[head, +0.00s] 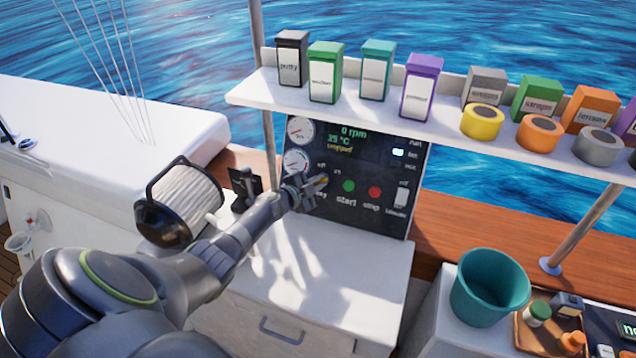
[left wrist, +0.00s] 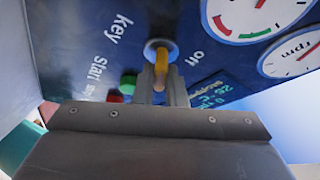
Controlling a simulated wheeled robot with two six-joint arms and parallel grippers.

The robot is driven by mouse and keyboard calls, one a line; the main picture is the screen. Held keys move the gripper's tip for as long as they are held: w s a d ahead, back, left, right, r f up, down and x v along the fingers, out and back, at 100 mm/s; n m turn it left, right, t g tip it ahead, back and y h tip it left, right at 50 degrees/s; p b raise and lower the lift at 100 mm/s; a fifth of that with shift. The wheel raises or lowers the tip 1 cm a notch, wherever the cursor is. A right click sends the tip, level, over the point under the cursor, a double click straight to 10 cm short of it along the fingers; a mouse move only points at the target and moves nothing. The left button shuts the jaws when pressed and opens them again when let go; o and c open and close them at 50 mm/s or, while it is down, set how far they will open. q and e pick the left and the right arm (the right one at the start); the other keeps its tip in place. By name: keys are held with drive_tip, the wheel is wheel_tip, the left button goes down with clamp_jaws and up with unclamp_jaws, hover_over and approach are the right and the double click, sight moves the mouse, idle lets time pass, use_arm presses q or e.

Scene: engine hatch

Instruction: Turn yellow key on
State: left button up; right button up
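The yellow key (head: 322,180) sits in the dark engine panel (head: 365,219), left of the green start button (head: 348,186) and red stop button (head: 374,192). My left gripper (head: 309,187) is at the panel. Its two grey fingers (left wrist: 163,88) lie close on both sides of the key and appear shut on it. The key's exact turn angle is hard to tell. The display (head: 352,139) reads 0 rpm. My right gripper is not in view.
A white shelf (head: 420,125) with boxes and tape rolls overhangs the panel. A black lever (head: 245,188) stands left of the panel. A round filter (head: 180,202) is beside my left arm. A teal bucket (head: 489,288) and a wooden tray (head: 524,338) are at lower right.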

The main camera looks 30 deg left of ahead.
use_arm(q)
drive_tip(key=o, duration=0.5)
drive_tip(key=shift+c, duration=0.2)
drive_tip(key=shift+s, duration=0.15)
drive_tip(key=p+v, duration=0.2)
drive_tip(key=v, duration=0.5)
drive_tip(key=shift+s, duration=0.15)
